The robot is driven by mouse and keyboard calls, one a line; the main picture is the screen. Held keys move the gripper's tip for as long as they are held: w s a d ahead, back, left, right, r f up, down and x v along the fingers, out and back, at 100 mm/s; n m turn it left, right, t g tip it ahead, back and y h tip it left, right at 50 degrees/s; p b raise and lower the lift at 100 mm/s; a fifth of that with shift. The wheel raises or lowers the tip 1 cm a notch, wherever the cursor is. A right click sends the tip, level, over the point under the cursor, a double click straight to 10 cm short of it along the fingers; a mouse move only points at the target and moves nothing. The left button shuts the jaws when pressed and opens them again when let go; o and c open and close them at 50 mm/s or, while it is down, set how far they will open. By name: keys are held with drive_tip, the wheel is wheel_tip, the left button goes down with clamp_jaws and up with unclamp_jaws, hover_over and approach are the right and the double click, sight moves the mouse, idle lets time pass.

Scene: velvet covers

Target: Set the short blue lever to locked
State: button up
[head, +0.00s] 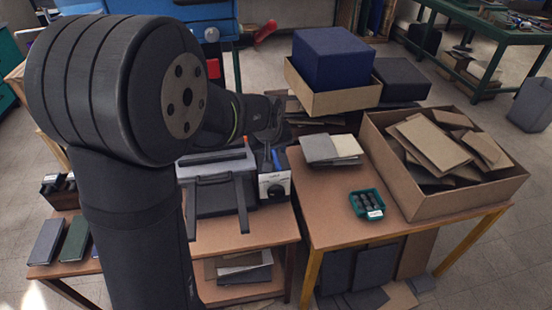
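A short blue lever (276,159) stands up from a small device with a white front (273,186) and a dark round knob. The device sits at the right end of the left wooden table. A dark upright part stands just left of the lever. The lever's position marks are too small to read, so I cannot tell its setting. My gripper (275,128) is just above and behind the device, close to the lever's top. Its fingers are dark and small here, and I cannot tell whether they are open or touch the lever.
A grey and black machine with a frame (219,196) stands directly left of the device. On the right table are board samples (331,149), a green tray (352,205) and a large carton of boards (402,178). A red handle (265,32) is farther back.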

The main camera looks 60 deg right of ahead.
sight(277, 161)
drive_tip(key=x, duration=0.7)
drive_tip(key=shift+s, duration=0.1)
clamp_jaws()
